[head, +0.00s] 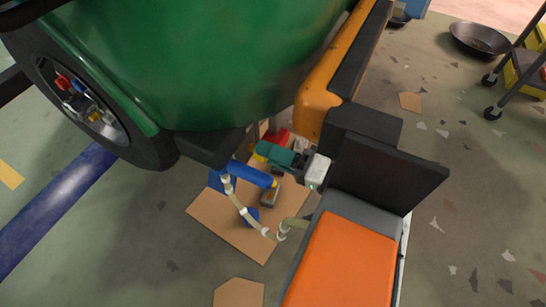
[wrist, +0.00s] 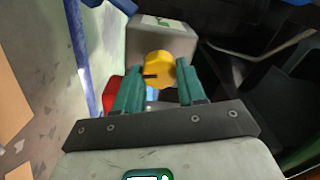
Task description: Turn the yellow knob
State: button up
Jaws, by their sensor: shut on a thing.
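The far side of the knob is hidden.
A red part (wrist: 112,92) lies left of the fingers. The vehicle's green body (head: 200,60) hangs above my gripper, with a wheel (head: 85,100) at left. Cardboard (head: 235,228) lies on the floor below. A black pan (head: 479,38) is far right.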

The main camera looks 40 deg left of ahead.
jog(key=n+b, duration=0.4)
jog(key=n, duration=0.2)
jog(key=shift+f+n, duration=0.1)
jog(key=shift+n, duration=0.2)
dwell(0.4)
jog(key=o, duration=1.1)
jog(key=shift+c, duration=0.2)
jog(key=p+v, duration=0.3)
jog(key=v, duration=0.7)
jog(key=shift+d, duration=0.4)
jog(key=shift+w, duration=0.15)
